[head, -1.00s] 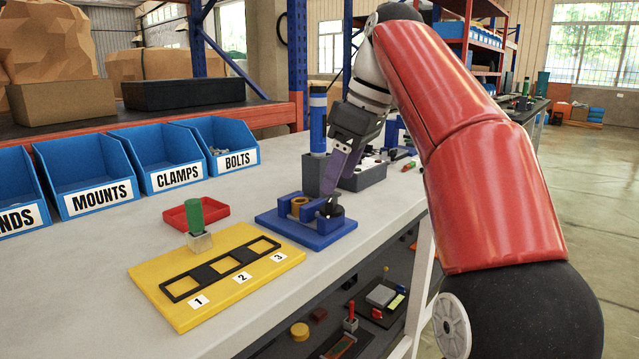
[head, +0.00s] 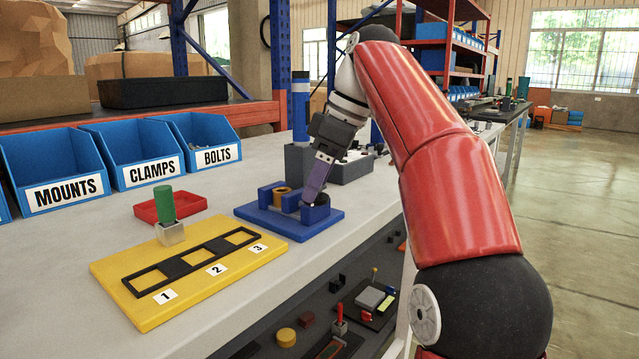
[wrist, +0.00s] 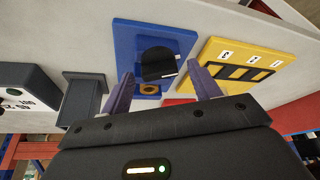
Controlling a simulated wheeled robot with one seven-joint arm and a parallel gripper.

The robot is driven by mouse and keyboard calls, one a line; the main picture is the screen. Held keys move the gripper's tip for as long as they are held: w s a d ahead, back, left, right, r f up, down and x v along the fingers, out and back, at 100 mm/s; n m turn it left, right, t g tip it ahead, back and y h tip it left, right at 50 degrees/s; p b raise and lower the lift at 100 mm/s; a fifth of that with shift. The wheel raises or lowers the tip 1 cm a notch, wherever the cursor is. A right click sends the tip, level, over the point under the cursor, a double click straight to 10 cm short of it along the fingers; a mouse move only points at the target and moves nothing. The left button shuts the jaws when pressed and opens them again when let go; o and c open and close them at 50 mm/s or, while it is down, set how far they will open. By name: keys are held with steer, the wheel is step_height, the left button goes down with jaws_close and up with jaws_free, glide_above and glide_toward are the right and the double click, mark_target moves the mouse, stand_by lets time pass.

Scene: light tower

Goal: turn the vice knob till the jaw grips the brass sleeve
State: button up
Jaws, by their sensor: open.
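The blue vice (head: 320,228) sits on the workbench, with upright blue blocks on its base. The brass sleeve (head: 281,191) stands between the blocks; I cannot tell whether the jaw touches it. The round black vice knob (head: 321,202) is on the right side of the vice, partly hidden by my fingers. My gripper (head: 309,198) points down at the knob with purple fingers. In the wrist view my gripper (wrist: 160,69) is open, its fingers on either side of the dark knob (wrist: 156,62). The brass sleeve (wrist: 149,89) shows just below the knob there.
A yellow board (head: 130,292) with numbered black frames lies left of the vice. A grey holder with a blue cylinder (head: 300,115) stands behind the vice. Blue bins (head: 135,160) line the back.

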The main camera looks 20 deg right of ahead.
steer(key=c, duration=1)
steer(key=m, duration=0.2)
steer(key=m+t+h+p, duration=0.1)
steer(key=m, duration=0.1)
steer(key=shift+s+a+r+m+p, duration=0.15)
steer(key=shift+m+p, duration=0.15)
steer(key=shift+m, duration=0.1)
steer(key=m+t+h+p, duration=0.1)
steer(key=m+h+p, duration=0.1)
steer(key=m, duration=0.2)
steer(key=shift+a, duration=0.1)
steer(key=m+p, duration=0.1)
steer(key=m, duration=0.1)
steer(key=m+h+p, duration=0.1)
steer(key=m+p, duration=0.1)
steer(key=shift+a+m+h, duration=0.1)
steer(key=shift+m+h, duration=0.2)
steer(key=shift+m, duration=0.1)
steer(key=shift+a+m+h+p, duration=0.1)
steer(key=shift+m+h+p, duration=0.75)
steer(key=shift+m, duration=1.05)
